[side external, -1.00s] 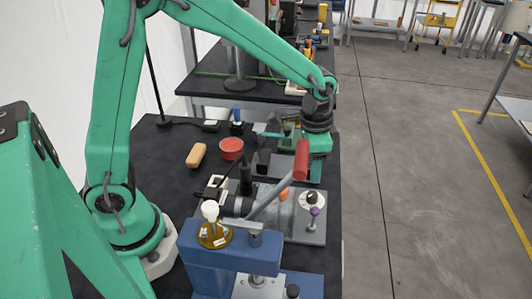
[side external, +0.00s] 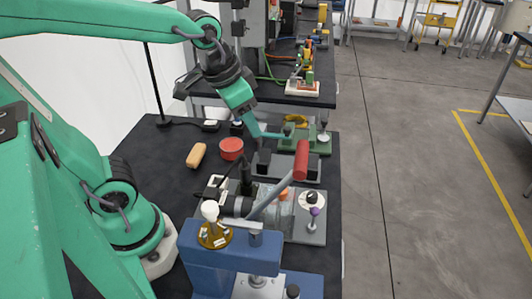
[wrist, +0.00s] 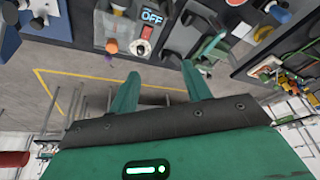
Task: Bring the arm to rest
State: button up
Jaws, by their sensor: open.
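My gripper (side external: 272,135) is green and tilted, with its fingers pointing down to the right over the far part of the dark bench (side external: 165,180). It is in front of a green fixture (side external: 318,149) with a yellow part on it; I cannot tell from this view whether they touch. In the wrist view my gripper (wrist: 160,85) shows two green fingers spread apart with nothing between them. The arm's upper link runs nearly level at the top left of the side view.
A grey machine with a red-handled lever (side external: 301,160) and a blue machine (side external: 205,265) stand nearer. A red round container (side external: 231,148) and a tan block (side external: 196,155) lie on the left. A switch marked OFF (wrist: 147,32) shows in the wrist view.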

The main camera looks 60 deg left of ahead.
jog(key=s+a+n+t, duration=0.1)
jog(key=s+a, duration=0.1)
jog(key=s, duration=0.3)
jog(key=shift+s+r+n, duration=0.4)
jog(key=shift+r, duration=0.05)
